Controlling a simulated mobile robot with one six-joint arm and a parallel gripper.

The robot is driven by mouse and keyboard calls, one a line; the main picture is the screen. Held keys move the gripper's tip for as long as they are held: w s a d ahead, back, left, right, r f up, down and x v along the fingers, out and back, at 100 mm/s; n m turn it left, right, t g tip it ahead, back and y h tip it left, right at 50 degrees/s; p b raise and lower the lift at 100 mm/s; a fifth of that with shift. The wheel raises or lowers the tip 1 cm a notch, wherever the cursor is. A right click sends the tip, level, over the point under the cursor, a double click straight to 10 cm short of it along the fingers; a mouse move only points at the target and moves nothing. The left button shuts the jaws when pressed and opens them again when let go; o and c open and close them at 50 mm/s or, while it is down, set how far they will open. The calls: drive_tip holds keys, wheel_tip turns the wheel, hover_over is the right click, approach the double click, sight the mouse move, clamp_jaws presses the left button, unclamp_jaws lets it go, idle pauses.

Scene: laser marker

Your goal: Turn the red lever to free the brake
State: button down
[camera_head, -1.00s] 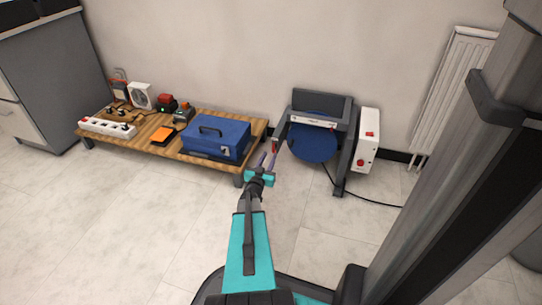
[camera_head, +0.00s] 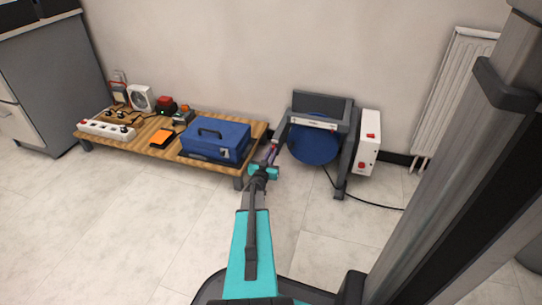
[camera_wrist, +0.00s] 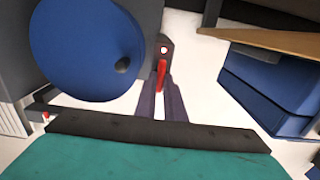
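The red lever (camera_wrist: 161,73) hangs from a dark bracket (camera_wrist: 165,47) beside the blue disc (camera_wrist: 88,48) in the wrist view. In the head view the blue disc (camera_head: 313,143) sits in a dark grey frame (camera_head: 345,152), with the lever at its left side, mostly hidden by my fingers. My gripper (camera_wrist: 161,88) has its two dark fingers one on each side of the lever's lower part, close against it with only a narrow gap between them. In the head view my gripper (camera_head: 270,153) reaches up to the frame's left leg.
A low wooden table (camera_head: 150,154) stands left of my gripper, with a blue toolbox (camera_head: 215,139) near its right end. A white box with red buttons (camera_head: 367,142) is on the frame's right side. A black cable (camera_head: 375,203) runs across the floor.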

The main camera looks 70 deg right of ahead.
drive_tip(key=shift+d+r+p, duration=0.1)
drive_tip(key=shift+p, duration=0.35)
drive_tip(key=shift+n+p, duration=0.5)
drive_tip(key=shift+p, duration=0.1)
drive_tip(key=shift+w+f+n+p, duration=0.1)
drive_tip(key=shift+f+n+p, duration=0.05)
drive_tip(key=shift+n+p, duration=4.45)
drive_tip(key=shift+f+n+p, duration=0.15)
drive_tip(key=shift+n+p, duration=3.75)
drive_tip(key=shift+p, duration=1.25)
